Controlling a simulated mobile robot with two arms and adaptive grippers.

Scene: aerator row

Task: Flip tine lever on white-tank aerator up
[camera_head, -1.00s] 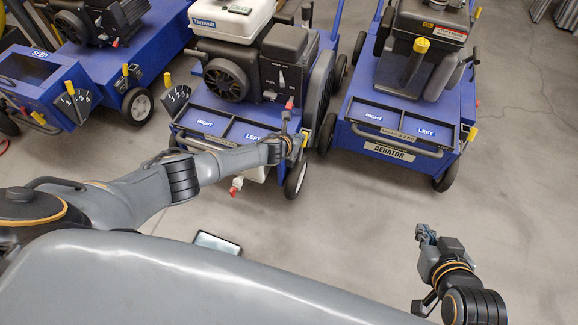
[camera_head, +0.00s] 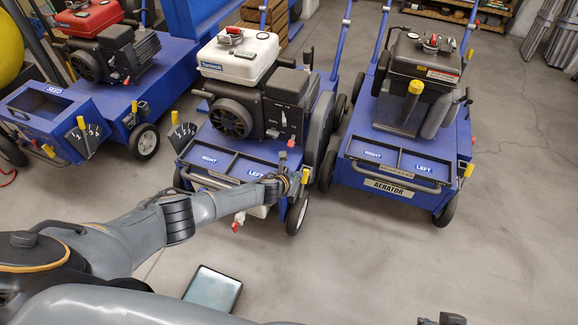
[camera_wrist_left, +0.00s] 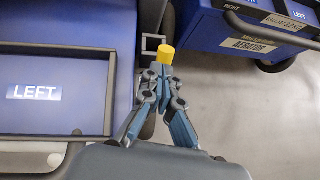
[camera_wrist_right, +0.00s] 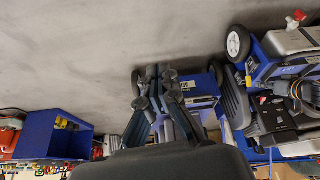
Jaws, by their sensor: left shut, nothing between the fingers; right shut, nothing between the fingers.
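The white-tank aerator, with its white tank (camera_head: 238,60) and blue body, stands in the middle of the head view. A yellow-tipped lever (camera_head: 305,174) is at its front right corner; its yellow tip (camera_wrist_left: 166,54) also shows in the left wrist view. My left gripper (camera_head: 287,183) is shut and empty beside this lever. In the left wrist view its fingertips (camera_wrist_left: 164,82) are just below the yellow tip; I cannot tell whether they touch. My right gripper (camera_wrist_right: 153,76) is shut and empty, away from the machine. Only its top (camera_head: 445,319) shows in the head view.
A black-tank aerator (camera_head: 400,150) stands to the right and a red-tank seeder (camera_head: 85,120) to the left. A red-tipped lever (camera_head: 291,143) is on the white-tank machine. A flat tablet-like panel (camera_head: 212,290) lies below it.

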